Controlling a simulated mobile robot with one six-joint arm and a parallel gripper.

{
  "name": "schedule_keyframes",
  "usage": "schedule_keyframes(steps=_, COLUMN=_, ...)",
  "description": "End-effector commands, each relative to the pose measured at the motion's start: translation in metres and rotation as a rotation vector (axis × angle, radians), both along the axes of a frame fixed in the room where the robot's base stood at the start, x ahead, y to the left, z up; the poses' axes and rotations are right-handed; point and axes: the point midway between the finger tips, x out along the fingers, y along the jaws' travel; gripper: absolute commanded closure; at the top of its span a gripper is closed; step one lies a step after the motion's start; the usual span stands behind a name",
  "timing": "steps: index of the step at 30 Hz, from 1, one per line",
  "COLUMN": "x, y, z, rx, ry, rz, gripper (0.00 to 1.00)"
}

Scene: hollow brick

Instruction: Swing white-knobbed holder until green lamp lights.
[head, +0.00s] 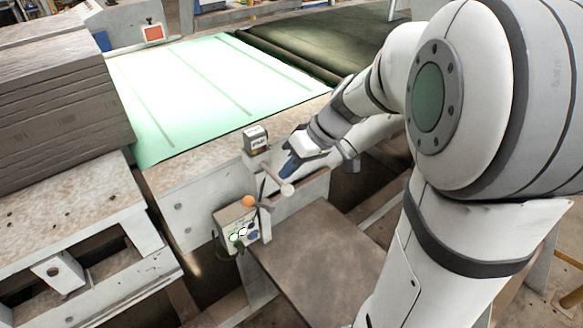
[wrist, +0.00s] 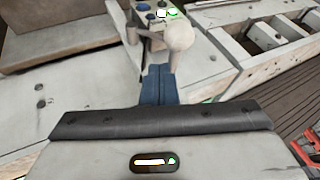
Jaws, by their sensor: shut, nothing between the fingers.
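The white knob (head: 287,190) of the holder sticks out on a short arm to the right of a small control box (head: 223,219). In the wrist view the white knob (wrist: 180,36) is just beyond my fingertips, slightly to the right. My gripper (head: 289,169) has blue fingers, shut with nothing between them. In the head view they point down close to the knob; I cannot tell whether they touch it. The fingers (wrist: 158,75) also show in the wrist view. Small white and green spots show on the box face (wrist: 172,12); I cannot tell whether the green lamp is lit.
An orange knob (head: 249,201) sits on top of the box. A small labelled block (head: 256,139) stands on the ledge behind. A pale green belt (head: 205,85) lies further back, with a grey stack (head: 60,95) at left. A brown plate (head: 320,255) lies below.

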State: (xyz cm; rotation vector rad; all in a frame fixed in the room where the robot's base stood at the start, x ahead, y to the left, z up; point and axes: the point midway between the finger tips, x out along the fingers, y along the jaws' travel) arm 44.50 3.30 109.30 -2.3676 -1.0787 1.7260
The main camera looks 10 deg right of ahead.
Motion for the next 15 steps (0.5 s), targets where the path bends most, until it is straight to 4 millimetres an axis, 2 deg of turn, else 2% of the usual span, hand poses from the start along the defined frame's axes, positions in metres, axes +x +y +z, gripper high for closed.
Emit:
schedule_keyframes(steps=5, x=-0.0044, y=0.0077, z=-0.0043, rx=0.000, ry=-0.001, rz=0.002, gripper=1.00)
schedule_keyframes(steps=15, x=-0.0043, y=0.0066, z=-0.0015, rx=0.000, ry=0.001, rz=-0.001, gripper=1.00)
